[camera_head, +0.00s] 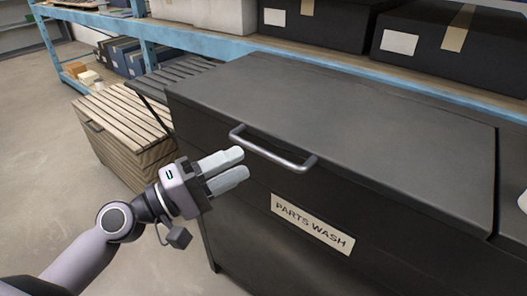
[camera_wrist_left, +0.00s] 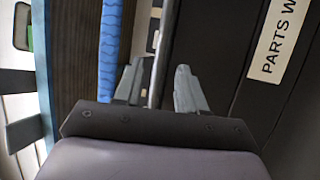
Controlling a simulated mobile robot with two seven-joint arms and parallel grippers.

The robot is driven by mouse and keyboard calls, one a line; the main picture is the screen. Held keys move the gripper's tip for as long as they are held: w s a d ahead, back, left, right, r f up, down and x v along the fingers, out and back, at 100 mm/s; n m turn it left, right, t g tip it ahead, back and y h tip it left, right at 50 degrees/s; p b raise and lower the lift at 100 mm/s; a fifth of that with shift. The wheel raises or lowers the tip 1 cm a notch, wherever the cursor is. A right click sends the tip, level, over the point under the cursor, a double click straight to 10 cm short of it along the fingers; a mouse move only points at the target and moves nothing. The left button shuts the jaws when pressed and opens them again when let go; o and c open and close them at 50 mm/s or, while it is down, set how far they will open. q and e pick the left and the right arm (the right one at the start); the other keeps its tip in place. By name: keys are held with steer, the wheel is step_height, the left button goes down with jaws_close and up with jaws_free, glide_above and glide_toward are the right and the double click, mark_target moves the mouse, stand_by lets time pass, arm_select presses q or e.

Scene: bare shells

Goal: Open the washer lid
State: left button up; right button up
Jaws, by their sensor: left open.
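The washer (camera_head: 330,225) is a dark grey box with a white "PARTS WASH" label (camera_head: 312,222) on its front; the label also shows in the left wrist view (camera_wrist_left: 279,40). Its flat lid (camera_head: 340,105) lies shut on top. A metal bar handle (camera_head: 272,150) sticks out from the lid's front edge. My left gripper (camera_head: 240,164) is open, just in front of and below the handle's left end. In the left wrist view, the handle bar (camera_wrist_left: 160,50) shows between the two fingertips (camera_wrist_left: 158,72). I cannot tell whether they touch it. My right gripper is not in view.
A slatted wooden chest (camera_head: 125,125) stands left of the washer. A blue-framed shelf (camera_head: 300,62) with black boxes (camera_head: 455,45) and a pale box (camera_head: 215,15) runs behind. The floor at left (camera_head: 45,150) is clear.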

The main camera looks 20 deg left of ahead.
mark_target(263, 149)
arm_select(q)
steer(key=p+x, duration=0.2)
steer(key=x, duration=0.3)
steer(key=shift+w+r+p, duration=0.15)
steer(key=shift+r+p, duration=0.05)
steer(key=shift+p, duration=0.1)
steer(key=shift+w+d, duration=0.35)
steer(key=shift+d, duration=0.1)
jaws_close()
